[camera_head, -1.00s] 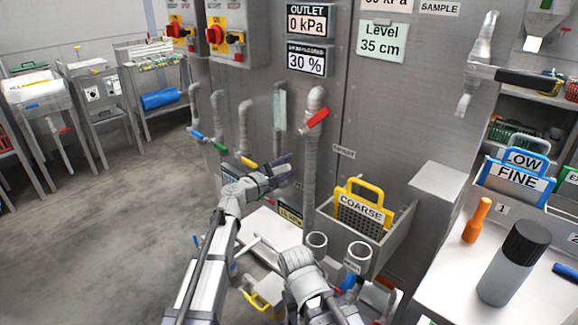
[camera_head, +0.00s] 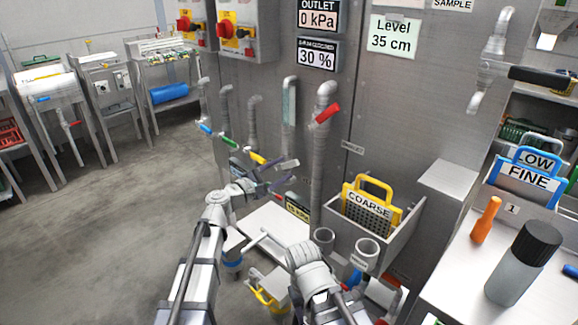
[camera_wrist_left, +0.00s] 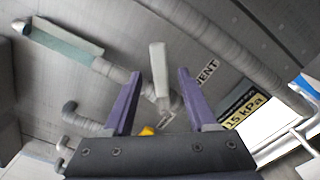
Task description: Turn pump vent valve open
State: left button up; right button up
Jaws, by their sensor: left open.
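The vent valve's pale grey lever (camera_wrist_left: 158,72) shows in the left wrist view, pointing up from a pipe on the grey panel. A label ending in "ENT" (camera_wrist_left: 205,76) is beside it, partly hidden by a finger. My left gripper (camera_wrist_left: 160,85) is open, with one purple finger on each side of the lever. I cannot tell if either finger touches it. In the head view my left gripper (camera_head: 280,175) is low against the panel, left of the thick pipe (camera_head: 322,150). My right gripper is not clearly seen.
A red-handled valve (camera_head: 326,114) is on the thick pipe. Blue, green and yellow handles (camera_head: 257,158) lie to the left. The yellow COARSE screen (camera_head: 368,207) stands in a bin on the right. A bench (camera_head: 455,270) with a bottle (camera_head: 523,264) is at far right. The floor at left is clear.

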pick_arm(q)
jog(key=shift+s+a, duration=0.1)
jog(key=shift+c, duration=0.7)
jog(key=s+f+n+b, duration=0.1)
jog(key=n+b, duration=0.1)
jog(key=s+f+n+t+b, duration=0.1)
jog(key=s+f+n+b, duration=0.1)
jog(key=n, duration=0.1)
jog(key=s+f+n+b, duration=0.1)
jog(key=s+n+b, duration=0.1)
jog(key=n, duration=0.1)
jog(key=shift+a+f+b, duration=0.15)
jog(key=shift+f+b, duration=0.15)
jog(key=shift+b, duration=0.05)
jog(key=c, duration=0.6)
jog(key=s+f+n+b, duration=0.1)
jog(key=n, duration=0.2)
jog(key=s+f+n+t+b, duration=0.1)
jog(key=n+b, duration=0.1)
jog(key=n, duration=0.1)
jog(key=s+a+f+n+t+b, duration=0.1)
jog(key=s+n+b, duration=0.1)
jog(key=n, duration=0.2)
grip_shut()
jog(key=shift+s+n+y, duration=0.25)
jog(key=shift+n+y, duration=0.05)
jog(key=shift+n, duration=0.6)
